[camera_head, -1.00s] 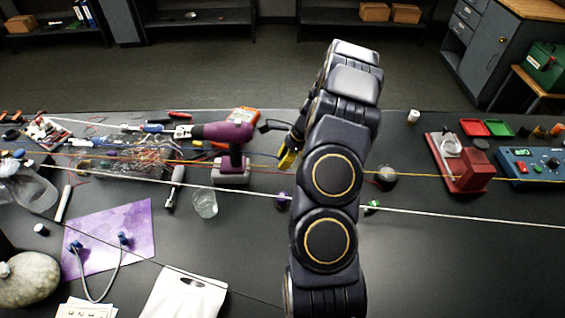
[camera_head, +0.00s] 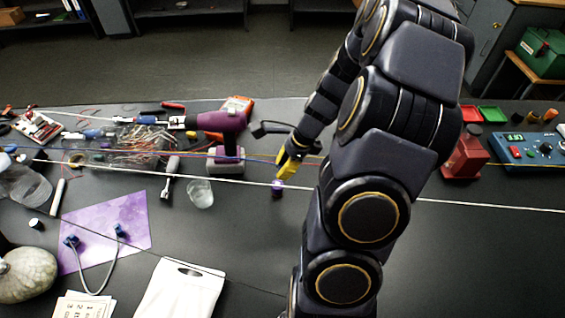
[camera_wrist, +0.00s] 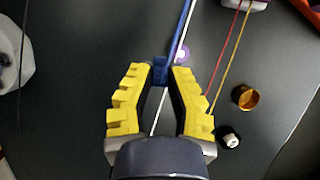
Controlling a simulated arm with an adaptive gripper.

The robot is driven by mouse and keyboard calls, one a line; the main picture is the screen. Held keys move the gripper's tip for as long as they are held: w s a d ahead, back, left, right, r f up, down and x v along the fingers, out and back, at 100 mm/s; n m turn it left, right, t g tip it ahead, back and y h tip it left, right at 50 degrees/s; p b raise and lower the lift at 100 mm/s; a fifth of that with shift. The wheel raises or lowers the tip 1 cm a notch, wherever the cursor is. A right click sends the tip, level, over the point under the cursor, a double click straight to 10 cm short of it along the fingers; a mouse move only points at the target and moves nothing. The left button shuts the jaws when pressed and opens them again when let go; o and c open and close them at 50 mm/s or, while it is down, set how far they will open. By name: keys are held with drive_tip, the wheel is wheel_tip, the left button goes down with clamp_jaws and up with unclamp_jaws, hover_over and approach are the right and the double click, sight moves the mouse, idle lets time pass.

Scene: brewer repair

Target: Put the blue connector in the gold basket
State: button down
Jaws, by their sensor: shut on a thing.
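My gripper (camera_wrist: 159,73) is shut on the blue connector (camera_wrist: 159,70), a small dark blue piece between the yellow fingertips. In the head view my gripper (camera_head: 281,176) is over the middle of the bench, and the connector is too small to make out. A small gold, open cup-shaped thing (camera_wrist: 246,97), which looks like the gold basket, stands on the bench right of my gripper in the wrist view. In the head view I cannot see it; my arm covers that area.
A small purple thing (camera_head: 277,187) lies by my fingertips. A purple drill (camera_head: 220,122) and a clear glass (camera_head: 200,193) stand to the left. A black-and-white cap (camera_wrist: 230,137) lies beside the gold cup. Cables cross above the bench, including a white one (camera_head: 480,206).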

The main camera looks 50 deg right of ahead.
drive_tip(key=w+d+f, duration=0.1)
drive_tip(key=w+d, duration=0.4)
drive_tip(key=d, duration=0.5)
drive_tip(key=w+d, duration=0.6)
drive_tip(key=d, duration=0.4)
drive_tip(key=shift+s+d+f, duration=0.1)
drive_tip(key=shift+f, duration=2.7)
drive_tip(key=shift+s+d+f, duration=0.1)
drive_tip(key=shift+f, duration=2.65)
drive_tip(key=c, duration=1.1)
unclamp_jaws()
